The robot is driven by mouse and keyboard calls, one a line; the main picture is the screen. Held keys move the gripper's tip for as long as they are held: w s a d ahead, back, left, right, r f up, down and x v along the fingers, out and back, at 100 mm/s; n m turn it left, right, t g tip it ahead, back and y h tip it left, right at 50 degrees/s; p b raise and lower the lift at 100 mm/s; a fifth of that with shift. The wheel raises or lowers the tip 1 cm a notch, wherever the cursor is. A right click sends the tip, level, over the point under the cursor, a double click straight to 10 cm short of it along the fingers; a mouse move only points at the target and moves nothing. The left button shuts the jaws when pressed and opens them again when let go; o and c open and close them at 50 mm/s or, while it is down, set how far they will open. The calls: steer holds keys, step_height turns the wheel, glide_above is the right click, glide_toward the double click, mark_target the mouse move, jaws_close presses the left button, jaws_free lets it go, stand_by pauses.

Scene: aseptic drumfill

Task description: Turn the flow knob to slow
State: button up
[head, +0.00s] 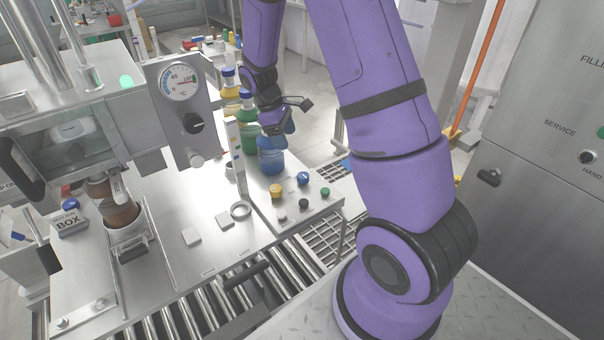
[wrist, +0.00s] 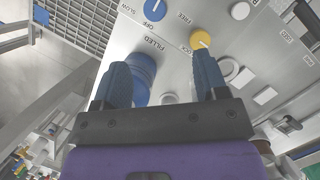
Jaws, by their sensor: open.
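The flow knob appears to be the blue round knob (wrist: 155,9), cut by the top edge of the wrist view, with SLOW and OFF printed beside it. It also shows on the sloped panel in the head view (head: 303,178). My gripper (wrist: 163,82) is open and empty, above the panel and apart from the blue knob. In the head view my gripper (head: 276,132) is behind the knobs, near the bottles.
A blue container (head: 270,160) stands behind the panel, close below my gripper, with green and yellow bottles (head: 231,85) beyond it. A green button (head: 325,191) and dark knobs share the panel. A metal ring (head: 240,210) lies left of it. Rollers (head: 240,290) run in front.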

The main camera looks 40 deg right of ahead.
steer(key=g, duration=0.1)
glide_toward(303, 175)
steer(key=shift+n, duration=0.4)
steer(key=x, duration=0.9)
steer(key=shift+f, duration=0.15)
steer(key=c, duration=0.9)
steer(key=shift+m, duration=0.3)
steer(key=m+y, duration=0.1)
steer(key=m, duration=0.2)
steer(key=shift+d+m+g, duration=0.15)
steer(key=shift+m+g, duration=0.15)
steer(key=shift+m+y, duration=0.9)
steer(key=shift+m, duration=1.3)
